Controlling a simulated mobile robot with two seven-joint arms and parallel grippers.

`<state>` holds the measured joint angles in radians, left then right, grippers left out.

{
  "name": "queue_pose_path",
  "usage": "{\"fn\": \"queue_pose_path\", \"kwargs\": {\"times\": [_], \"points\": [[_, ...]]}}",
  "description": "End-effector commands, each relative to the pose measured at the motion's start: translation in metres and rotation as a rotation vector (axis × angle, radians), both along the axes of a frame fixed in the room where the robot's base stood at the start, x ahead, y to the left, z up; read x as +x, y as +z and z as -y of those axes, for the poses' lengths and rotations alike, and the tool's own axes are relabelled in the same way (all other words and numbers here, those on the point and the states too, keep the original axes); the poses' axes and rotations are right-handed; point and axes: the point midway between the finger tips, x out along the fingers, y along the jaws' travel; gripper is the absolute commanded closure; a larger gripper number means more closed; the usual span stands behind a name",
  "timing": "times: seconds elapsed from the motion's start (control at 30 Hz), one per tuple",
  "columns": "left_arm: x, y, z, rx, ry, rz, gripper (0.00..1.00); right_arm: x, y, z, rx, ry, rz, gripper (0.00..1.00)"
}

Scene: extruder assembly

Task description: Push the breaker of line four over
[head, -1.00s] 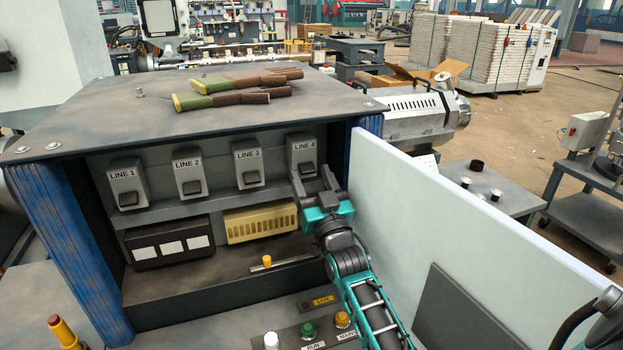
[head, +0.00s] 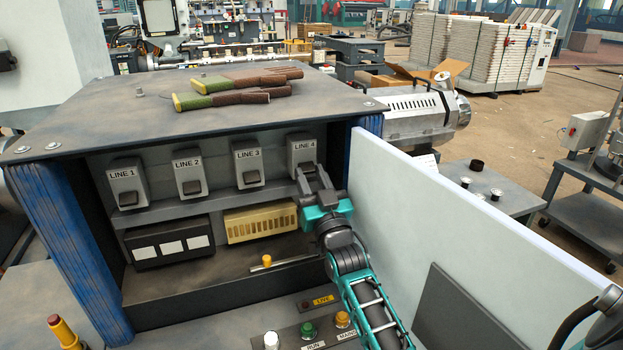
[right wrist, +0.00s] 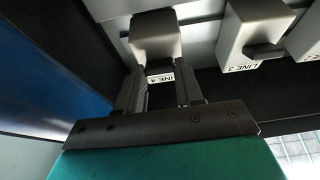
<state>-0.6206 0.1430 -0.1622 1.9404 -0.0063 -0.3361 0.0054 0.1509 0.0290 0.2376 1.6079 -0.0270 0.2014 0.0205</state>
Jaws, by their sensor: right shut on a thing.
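The line four breaker (head: 302,150) is a grey box with a "LINE 4" label, at the right end of the breaker row in the open cabinet. My right gripper (head: 311,176) is at its lower front, with the fingers closed in on its switch. In the right wrist view, the breaker body (right wrist: 155,35) and its label stand just beyond my right gripper (right wrist: 160,85), between the two fingers. The switch itself is mostly hidden by the fingers, so its position cannot be made out. My left gripper is out of view.
The line three breaker (head: 248,163) stands close to the left, with line two (head: 189,173) and line one (head: 127,183) beyond. A white panel (head: 470,230) stands close on the right of my arm. A yellow slotted block (head: 260,222) sits below the breakers.

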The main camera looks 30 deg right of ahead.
Motion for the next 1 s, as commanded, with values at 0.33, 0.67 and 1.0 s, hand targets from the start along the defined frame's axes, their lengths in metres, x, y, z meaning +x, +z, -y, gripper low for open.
{"fn": "queue_pose_path", "kwargs": {"times": [0.33,0.67,1.0], "points": [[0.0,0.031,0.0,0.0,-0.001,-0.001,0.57,-0.002,0.011,0.0,0.024,0.0,-0.095,0.94],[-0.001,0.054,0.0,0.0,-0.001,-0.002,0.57,-0.004,0.021,-0.001,0.084,0.001,-0.346,0.94],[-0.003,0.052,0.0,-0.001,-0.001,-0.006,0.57,-0.001,0.035,0.0,0.155,0.0,-0.638,0.94]]}}
